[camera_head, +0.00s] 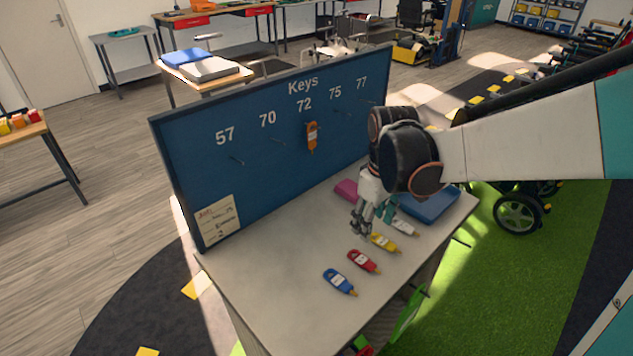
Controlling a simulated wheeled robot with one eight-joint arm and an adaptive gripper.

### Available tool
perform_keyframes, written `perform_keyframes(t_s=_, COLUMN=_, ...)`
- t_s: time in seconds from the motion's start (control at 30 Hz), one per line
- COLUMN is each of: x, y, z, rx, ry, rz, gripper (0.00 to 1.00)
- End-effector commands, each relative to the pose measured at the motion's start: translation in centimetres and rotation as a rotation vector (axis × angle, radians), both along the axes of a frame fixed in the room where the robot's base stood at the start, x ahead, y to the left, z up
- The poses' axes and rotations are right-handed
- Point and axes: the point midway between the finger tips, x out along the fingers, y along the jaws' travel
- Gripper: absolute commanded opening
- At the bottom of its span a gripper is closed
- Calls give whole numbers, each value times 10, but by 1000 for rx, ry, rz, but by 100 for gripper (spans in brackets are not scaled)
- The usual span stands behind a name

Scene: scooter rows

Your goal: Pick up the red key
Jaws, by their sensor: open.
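The red key (364,261) lies flat on the grey table top (290,300), between a blue key (340,281) on its left and a yellow key (384,242) on its right. My gripper (360,225) is open and points down above the table, behind and close to the yellow key. It is up and slightly left of the yellow key in the picture, and apart from the red key. Nothing shows between its fingers.
A white key (403,228) lies right of the yellow one. A blue key board (270,150) stands along the table's back, with an orange key (312,137) hanging under 72. The table's left front is clear.

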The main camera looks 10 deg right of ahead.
Motion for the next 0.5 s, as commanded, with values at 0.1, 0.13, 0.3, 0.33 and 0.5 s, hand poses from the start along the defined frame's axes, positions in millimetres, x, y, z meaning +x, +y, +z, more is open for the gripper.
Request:
perform_keyframes(t_s=0.1, x=10, y=1, z=-1, rx=-2, ry=40, rz=39, gripper=53)
perform_keyframes(t_s=0.13, x=11, y=1, z=-2, rx=-2, ry=47, rz=47, gripper=53)
perform_keyframes(t_s=0.3, x=14, y=1, z=-13, rx=-2, ry=64, rz=65, gripper=53)
perform_keyframes(t_s=0.33, x=14, y=1, z=-17, rx=-3, ry=65, rz=65, gripper=53)
perform_keyframes(t_s=0.5, x=14, y=1, z=-49, rx=-2, ry=64, rz=65, gripper=53)
